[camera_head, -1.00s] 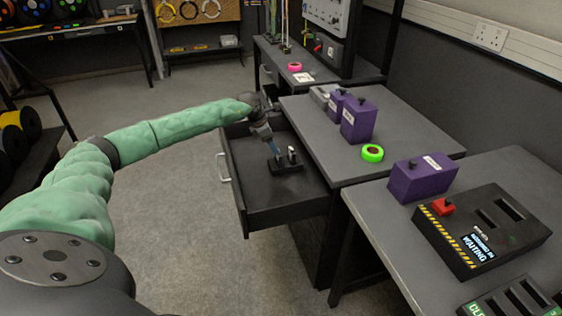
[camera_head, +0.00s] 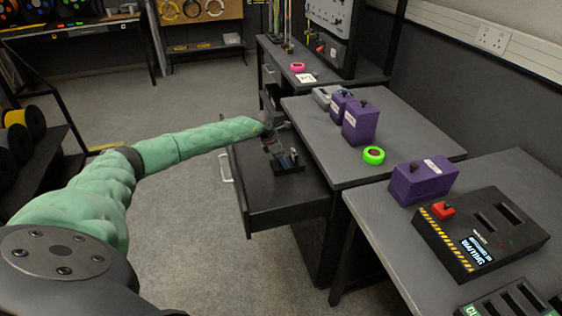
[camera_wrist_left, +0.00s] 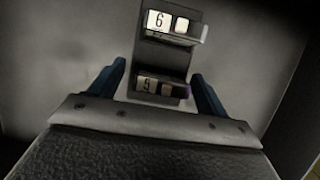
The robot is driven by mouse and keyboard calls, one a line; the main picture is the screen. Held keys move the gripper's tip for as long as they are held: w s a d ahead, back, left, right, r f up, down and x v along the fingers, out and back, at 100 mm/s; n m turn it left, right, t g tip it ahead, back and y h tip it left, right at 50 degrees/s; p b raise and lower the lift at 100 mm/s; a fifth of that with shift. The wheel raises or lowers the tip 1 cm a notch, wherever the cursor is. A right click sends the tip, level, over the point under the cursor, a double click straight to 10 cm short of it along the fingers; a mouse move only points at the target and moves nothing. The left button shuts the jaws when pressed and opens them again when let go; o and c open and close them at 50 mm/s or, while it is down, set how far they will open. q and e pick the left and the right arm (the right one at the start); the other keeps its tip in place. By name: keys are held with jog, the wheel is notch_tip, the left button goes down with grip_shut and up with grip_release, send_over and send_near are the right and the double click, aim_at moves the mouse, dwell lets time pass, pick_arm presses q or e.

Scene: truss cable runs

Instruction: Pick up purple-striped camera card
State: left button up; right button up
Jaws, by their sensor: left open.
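A dark card holder (camera_head: 290,168) stands in the open drawer. In the left wrist view it shows as a dark block (camera_wrist_left: 162,55) with two light-labelled cards. The nearer card (camera_wrist_left: 150,85) has a small purple patch (camera_wrist_left: 181,90) at its right end; its number is hard to read. The farther card (camera_wrist_left: 160,20) reads 6. My left gripper (camera_head: 274,152) is over the drawer at the holder. In the left wrist view its blue fingers (camera_wrist_left: 158,72) are open on either side of the nearer card, with gaps showing. My right gripper is not in view.
The open drawer (camera_head: 290,216) has raised walls around the holder. On the desks to the right are purple boxes (camera_head: 424,180), green tape (camera_head: 373,155) and a black slotted unit (camera_head: 480,235) with a lit screen. The floor left of the drawer is clear.

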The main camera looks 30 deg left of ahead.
pick_arm(q)
jog(key=c, duration=1.1)
jog(key=shift+r, duration=0.1)
